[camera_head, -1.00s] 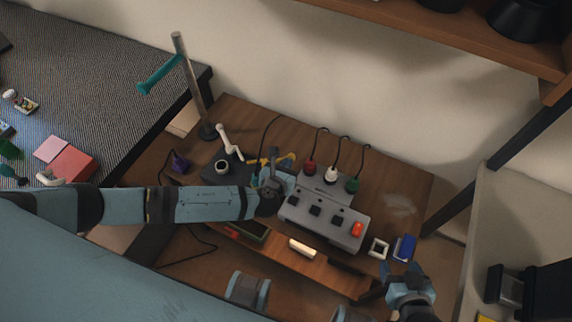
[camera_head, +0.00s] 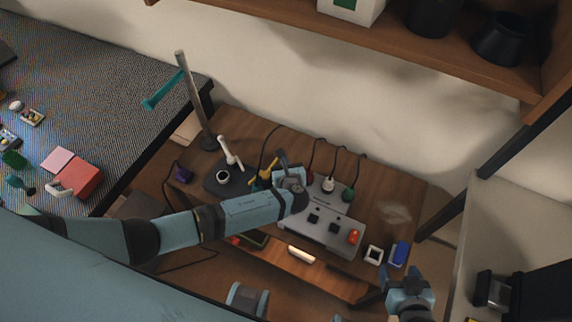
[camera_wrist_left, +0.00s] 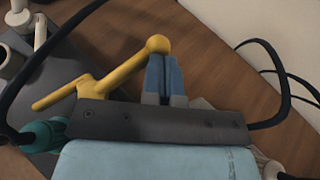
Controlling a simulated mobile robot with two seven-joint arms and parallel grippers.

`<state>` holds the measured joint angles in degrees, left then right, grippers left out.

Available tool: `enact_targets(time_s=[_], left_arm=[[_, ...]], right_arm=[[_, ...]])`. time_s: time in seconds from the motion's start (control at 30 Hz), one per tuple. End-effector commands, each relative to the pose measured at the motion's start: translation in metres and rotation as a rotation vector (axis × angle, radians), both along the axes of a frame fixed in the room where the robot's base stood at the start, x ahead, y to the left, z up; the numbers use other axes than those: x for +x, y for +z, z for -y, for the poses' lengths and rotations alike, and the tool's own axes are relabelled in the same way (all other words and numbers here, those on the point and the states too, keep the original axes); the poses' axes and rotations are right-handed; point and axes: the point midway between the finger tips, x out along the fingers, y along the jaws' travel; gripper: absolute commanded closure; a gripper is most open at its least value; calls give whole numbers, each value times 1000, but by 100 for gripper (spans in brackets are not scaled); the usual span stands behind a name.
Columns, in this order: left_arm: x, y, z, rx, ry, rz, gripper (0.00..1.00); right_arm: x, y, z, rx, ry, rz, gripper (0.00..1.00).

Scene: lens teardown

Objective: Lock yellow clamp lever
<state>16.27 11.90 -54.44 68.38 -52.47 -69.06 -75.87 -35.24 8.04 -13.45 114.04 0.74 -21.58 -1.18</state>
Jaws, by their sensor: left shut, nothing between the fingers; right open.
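The yellow clamp lever (camera_head: 264,170) is at the back of the wooden table, just left of my left gripper (camera_head: 288,177). In the left wrist view the lever (camera_wrist_left: 112,78) has a round ball end at upper right and a long bar reaching lower left. My left gripper (camera_wrist_left: 164,72) is shut and empty, its blue fingertips right beside the ball; whether they touch cannot be told. In the head view its fingertips are hidden. My right gripper (camera_head: 404,274) is open and empty near the table's front right corner.
A grey control box (camera_head: 325,225) with buttons and cabled plugs stands right of the lever. A dark base with a white lever (camera_head: 229,152) is to the left. A metal post (camera_head: 194,100) rises behind. A white frame (camera_head: 374,255) and blue block (camera_head: 399,254) lie at the right.

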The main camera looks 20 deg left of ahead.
Motion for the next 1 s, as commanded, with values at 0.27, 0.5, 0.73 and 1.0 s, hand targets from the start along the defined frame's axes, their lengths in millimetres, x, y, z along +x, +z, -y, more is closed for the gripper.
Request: enact_targets(time_s=[0.27, 0.5, 0.73, 1.0], left_arm=[[8, 1, -6, -3, 48, 0, 100], [10, 0, -10, -1, 110, 1, 100], [11, 0, -11, -1, 125, 2, 100], [11, 0, -11, -1, 125, 2, 100]], right_arm=[[1, 11, 0, 2, 0, 7, 35], [1, 11, 0, 1, 0, 5, 35], [0, 9, 0, 0, 0, 1, 35], [0, 8, 0, 1, -1, 0, 35]])
